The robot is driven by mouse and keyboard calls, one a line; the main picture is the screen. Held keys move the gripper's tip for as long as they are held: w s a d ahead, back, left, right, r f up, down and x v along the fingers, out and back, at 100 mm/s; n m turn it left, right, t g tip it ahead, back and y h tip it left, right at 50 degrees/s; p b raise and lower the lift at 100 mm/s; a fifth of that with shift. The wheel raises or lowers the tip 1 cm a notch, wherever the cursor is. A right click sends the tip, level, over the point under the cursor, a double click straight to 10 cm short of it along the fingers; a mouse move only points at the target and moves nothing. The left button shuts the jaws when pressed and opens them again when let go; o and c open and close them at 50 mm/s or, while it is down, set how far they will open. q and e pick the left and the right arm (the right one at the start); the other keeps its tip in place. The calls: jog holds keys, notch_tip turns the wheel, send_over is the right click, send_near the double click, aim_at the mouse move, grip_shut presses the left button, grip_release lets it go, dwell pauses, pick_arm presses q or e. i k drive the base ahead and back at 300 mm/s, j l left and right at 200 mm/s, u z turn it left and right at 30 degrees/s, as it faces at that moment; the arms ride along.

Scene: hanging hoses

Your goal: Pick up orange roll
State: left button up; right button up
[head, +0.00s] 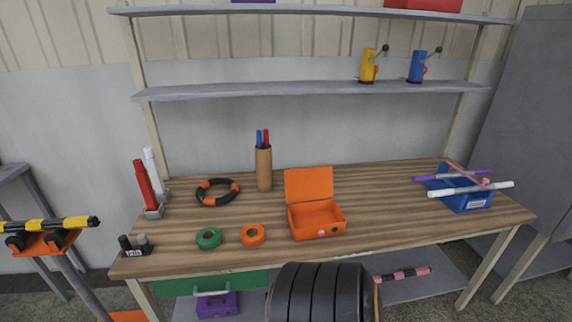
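The orange roll (252,235) lies flat near the front of the wooden workbench (385,205), left of centre. It looks like a ring of tape with a hole in its middle. A green roll (208,238) lies just to its left, with a small gap between them. An open orange box (316,219) stands just to its right, with its lid raised at the back. Neither of my grippers is in view.
A black and orange ring (218,191) and a brown holder with pens (264,168) stand behind the roll. A blue bin with rods (468,199) is at right. Red and white tools (143,187) are at left. A grey shelf (305,91) hangs above.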

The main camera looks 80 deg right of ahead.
aim_at(256, 241)
jog(key=z, duration=1.85)
